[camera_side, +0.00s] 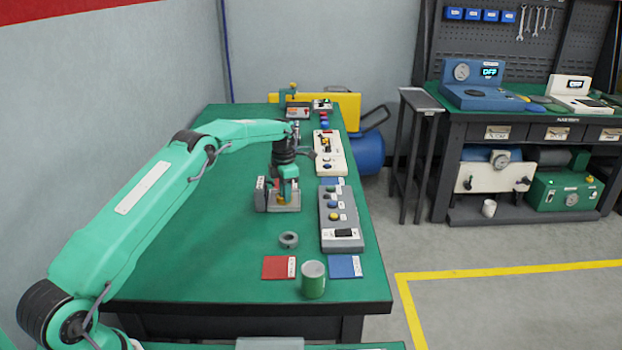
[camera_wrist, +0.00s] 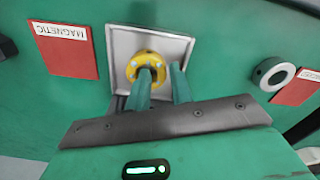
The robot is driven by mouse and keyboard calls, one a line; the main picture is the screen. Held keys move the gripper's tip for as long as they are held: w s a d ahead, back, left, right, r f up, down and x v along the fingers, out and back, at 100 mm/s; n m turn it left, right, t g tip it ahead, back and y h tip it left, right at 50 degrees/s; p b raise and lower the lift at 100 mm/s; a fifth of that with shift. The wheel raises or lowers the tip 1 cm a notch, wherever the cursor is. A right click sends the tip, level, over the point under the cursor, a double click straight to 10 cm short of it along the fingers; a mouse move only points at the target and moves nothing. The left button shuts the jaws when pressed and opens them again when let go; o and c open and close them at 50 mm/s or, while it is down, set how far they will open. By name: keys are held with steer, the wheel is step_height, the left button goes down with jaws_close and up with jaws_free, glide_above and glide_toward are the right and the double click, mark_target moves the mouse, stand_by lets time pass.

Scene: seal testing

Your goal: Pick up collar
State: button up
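A yellow ring (camera_wrist: 134,63) with light bolt heads lies on a square grey plate (camera_wrist: 118,40) in the wrist view. A plain grey ring (camera_wrist: 273,74) lies on the green bench to the right; it also shows in the side view (camera_side: 289,239). I cannot tell which ring the collar is. My gripper (camera_wrist: 163,72) has its two green fingers apart. The left finger overlaps the yellow ring's centre and the right finger is just outside its rim; contact is unclear.
A grey control box (camera_side: 341,236) stands close right of the fixture, with a cream box (camera_side: 329,166) behind. The bench's left side is clear.

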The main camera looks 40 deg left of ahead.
steer(key=shift+f, duration=0.55)
steer(key=shift+c, duration=0.2)
jaws_close()
steer(key=shift+r, duration=0.15)
steer(key=shift+r, duration=0.7)
step_height(320, 180, up, 3)
steer(key=shift+f, duration=0.1)
steer(key=s+d+r, duration=0.2)
steer(key=d+r, duration=0.4)
steer(key=d, duration=0.5)
steer(key=shift+s+d+r, duration=0.25)
steer(key=shift+s+r, duration=0.05)
